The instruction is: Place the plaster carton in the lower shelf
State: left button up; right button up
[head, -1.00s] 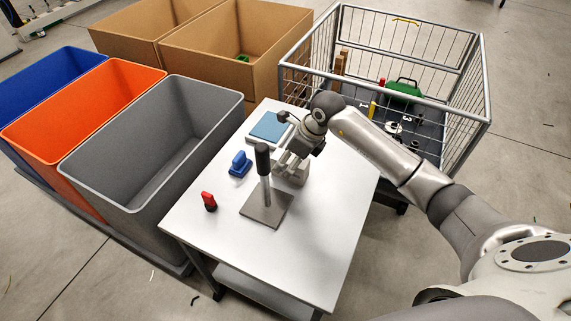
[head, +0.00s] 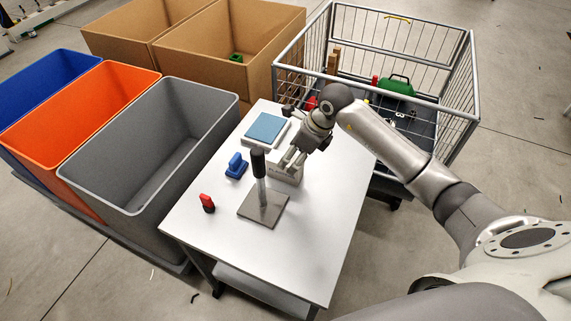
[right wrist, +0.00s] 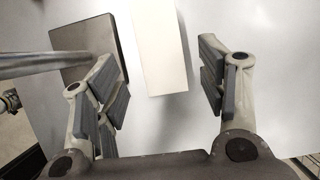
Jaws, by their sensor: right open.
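The plaster carton seems to be the pale, plain box (head: 288,175) on the white table (head: 300,240), partly hidden by my gripper in the head view. In the right wrist view the pale box (right wrist: 163,45) lies ahead, between the lines of the two fingers. My right gripper (head: 292,162) is open and empty, just above and beside the box. Its fingers stand wide apart in the right wrist view (right wrist: 162,88), with clear space on both sides of the box. The lower shelf (head: 262,289) shows only as a strip under the tabletop. My left gripper is not in view.
A stand with a dark-handled post (head: 260,185) rises close to the gripper. A blue-topped scale (head: 266,129), a blue object (head: 236,166) and a red one (head: 207,203) are on the table. A grey bin (head: 120,185) stands left; a wire cage cart (head: 455,120) stands behind right.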

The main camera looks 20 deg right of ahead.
jog(key=p+x, duration=0.1)
jog(key=x, duration=0.6)
jog(key=shift+w+f, duration=0.1)
jog(key=shift+w, duration=0.1)
jog(key=shift+c, duration=0.2)
